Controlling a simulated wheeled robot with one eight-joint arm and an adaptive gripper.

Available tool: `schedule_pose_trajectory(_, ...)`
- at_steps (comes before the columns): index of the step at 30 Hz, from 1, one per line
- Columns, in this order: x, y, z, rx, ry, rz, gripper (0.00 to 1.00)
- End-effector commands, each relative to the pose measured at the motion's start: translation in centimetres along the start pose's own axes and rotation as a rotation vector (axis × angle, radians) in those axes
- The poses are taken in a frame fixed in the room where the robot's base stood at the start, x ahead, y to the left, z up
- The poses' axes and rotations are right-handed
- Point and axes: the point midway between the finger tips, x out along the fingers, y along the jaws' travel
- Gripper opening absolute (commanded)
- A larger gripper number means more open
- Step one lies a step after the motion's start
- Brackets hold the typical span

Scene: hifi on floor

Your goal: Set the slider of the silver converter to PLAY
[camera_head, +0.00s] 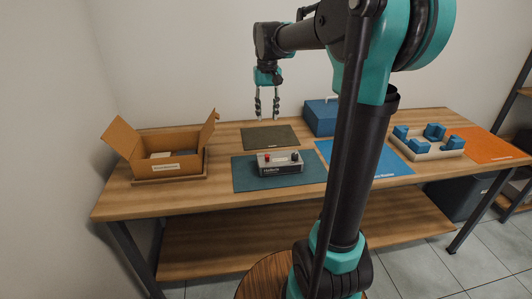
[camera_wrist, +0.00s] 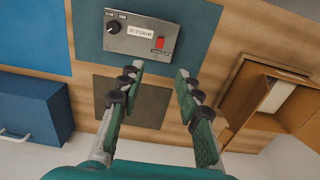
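The silver converter (camera_head: 279,168) is a small box on a dark teal mat (camera_head: 244,181) on the table. In the wrist view its top panel (camera_wrist: 128,44) shows a black round knob (camera_wrist: 113,27), a white label (camera_wrist: 140,32) and a red control (camera_wrist: 161,43) with small markings. I cannot tell which part is the slider, or its setting; the markings are too small to read. My gripper (camera_head: 268,117) is open and empty, pointing down above the table behind the converter. In the wrist view the fingers of my gripper (camera_wrist: 159,71) are apart, not touching the converter.
An olive mat (camera_head: 270,138) lies behind the converter. An open cardboard box (camera_head: 170,143) stands at left. A blue case (camera_head: 319,118) stands at the back. A bright blue mat (camera_head: 388,165), a pale tray with blue blocks (camera_head: 430,153) and an orange mat (camera_head: 485,146) lie right.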

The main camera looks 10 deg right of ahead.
Motion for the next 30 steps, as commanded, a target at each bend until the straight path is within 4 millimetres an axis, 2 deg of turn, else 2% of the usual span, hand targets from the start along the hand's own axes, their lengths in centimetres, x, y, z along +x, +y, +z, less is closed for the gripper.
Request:
schedule_pose_trajectory(21,13.3,0.0,0.0,0.0,0.002,0.0,0.34)
schedule_pose_trajectory(25,15.1,0.0,0.0,0.0,0.002,0.0,0.34)
schedule_pose_trajectory(30,16.3,0.0,0.0,0.0,0.002,0.0,0.34)
